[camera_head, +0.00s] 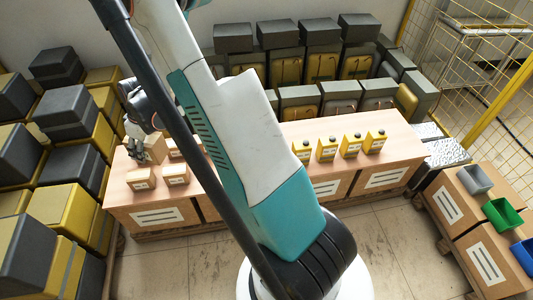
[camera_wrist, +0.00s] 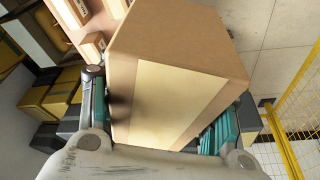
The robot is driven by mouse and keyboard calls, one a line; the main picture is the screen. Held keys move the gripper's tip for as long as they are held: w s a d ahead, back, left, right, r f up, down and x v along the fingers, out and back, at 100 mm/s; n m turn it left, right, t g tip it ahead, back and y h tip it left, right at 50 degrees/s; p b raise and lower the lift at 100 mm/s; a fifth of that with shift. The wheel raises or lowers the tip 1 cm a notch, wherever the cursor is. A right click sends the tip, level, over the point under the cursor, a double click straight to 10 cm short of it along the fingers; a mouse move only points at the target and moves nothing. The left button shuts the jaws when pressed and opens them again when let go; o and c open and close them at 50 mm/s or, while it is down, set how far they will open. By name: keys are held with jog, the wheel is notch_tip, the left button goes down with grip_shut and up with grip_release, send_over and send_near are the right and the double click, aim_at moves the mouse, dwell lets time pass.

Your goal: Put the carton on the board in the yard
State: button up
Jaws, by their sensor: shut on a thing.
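The carton (camera_wrist: 185,70) is a plain brown box with a paler band. It fills the middle of the wrist view, between the two fingers of my gripper (camera_wrist: 160,118). In the head view my gripper (camera_head: 143,132) is at the left end of the wooden top, shut on the carton (camera_head: 155,150). I cannot tell whether the carton touches the top. Small labelled cartons stand close by, one at the front left (camera_head: 140,180) and one beside it (camera_head: 176,174). I cannot pick out the board with certainty.
Several yellow bottles (camera_head: 327,149) stand on the wooden top (camera_head: 280,135). Dark and yellow cases are stacked at the left (camera_head: 62,120) and back (camera_head: 305,65). Coloured bins (camera_head: 503,214) sit at the right by a yellow fence (camera_head: 490,110). My arm hides the middle.

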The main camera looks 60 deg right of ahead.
jog(key=s+d+f+n+y+b, duration=0.15)
jog(key=d+f+n, duration=0.35)
jog(key=d+f, duration=1.55)
jog(key=shift+g, duration=0.3)
jog(key=f+b, duration=0.2)
jog(key=f, duration=0.4)
jog(key=d+f+b, duration=0.1)
jog(key=f+b, duration=0.2)
jog(key=f, duration=0.3)
jog(key=f+b, duration=0.2)
jog(key=f, duration=0.4)
jog(key=shift+d+f, duration=0.2)
jog(key=shift+d, duration=0.15)
jog(key=shift+f, duration=0.1)
jog(key=o, duration=1.4)
jog(key=shift+o, duration=0.2)
jog(key=p+v, duration=0.3)
jog(key=v, duration=0.9)
jog(key=shift+p, duration=0.3)
jog(key=shift+w+a+r, duration=0.1)
jog(key=shift+a+r, duration=0.1)
jog(key=shift+r, duration=0.05)
